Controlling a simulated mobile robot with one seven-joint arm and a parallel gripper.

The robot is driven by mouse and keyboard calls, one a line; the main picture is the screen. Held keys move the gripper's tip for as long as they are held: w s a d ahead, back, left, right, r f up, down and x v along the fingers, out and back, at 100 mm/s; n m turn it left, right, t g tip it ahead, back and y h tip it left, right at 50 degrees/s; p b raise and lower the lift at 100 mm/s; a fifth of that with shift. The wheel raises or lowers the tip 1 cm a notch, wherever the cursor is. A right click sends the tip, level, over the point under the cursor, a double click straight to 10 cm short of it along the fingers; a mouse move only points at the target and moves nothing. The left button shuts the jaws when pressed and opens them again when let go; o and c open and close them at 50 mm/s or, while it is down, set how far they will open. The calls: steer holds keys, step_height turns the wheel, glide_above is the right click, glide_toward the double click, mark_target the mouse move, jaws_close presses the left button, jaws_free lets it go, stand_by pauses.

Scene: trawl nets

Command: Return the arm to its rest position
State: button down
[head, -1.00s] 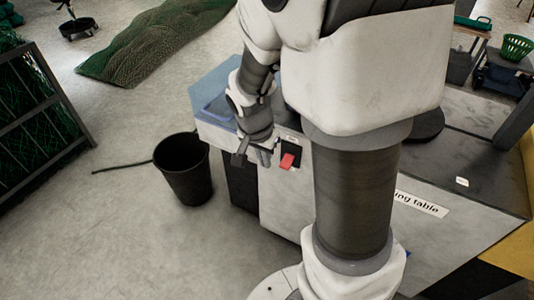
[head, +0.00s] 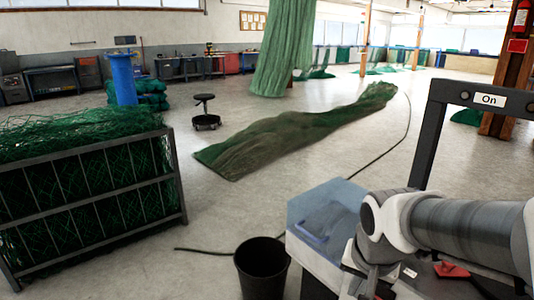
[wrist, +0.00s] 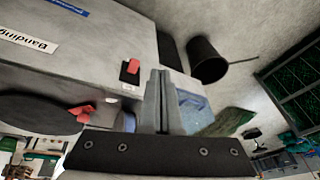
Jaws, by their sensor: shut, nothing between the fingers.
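My arm reaches in from the right in the head view, held over the table, with its wrist bent down near the blue tray. My gripper (wrist: 160,76) shows in the wrist view with its two grey fingers together and nothing between them. It hangs in front of the side of the banding table (wrist: 105,45). A red switch (wrist: 130,70) on that side lies just left of the fingertips in the picture. In the head view the gripper's fingers are not clearly visible at the bottom edge.
A black bin (head: 262,268) stands beside the table, below the blue tray (head: 325,222). A dark frame with an "On" sign (head: 489,100) rises at the right. A red item (head: 452,270) lies on the table. A net-filled rack (head: 95,195) stands left; open floor lies between.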

steer(key=s+a+r+n+t, duration=0.2)
steer(key=s+r+n, duration=0.45)
steer(key=s, duration=0.25)
step_height(320, 180, up, 16)
steer(key=p, duration=1.6)
steer(key=shift+w+a+r+m+y, duration=0.25)
steer(key=shift+w+m+y, duration=0.1)
steer(key=shift+m, duration=0.1)
steer(key=c, duration=1.5)
jaws_free()
steer(key=shift+c, duration=0.2)
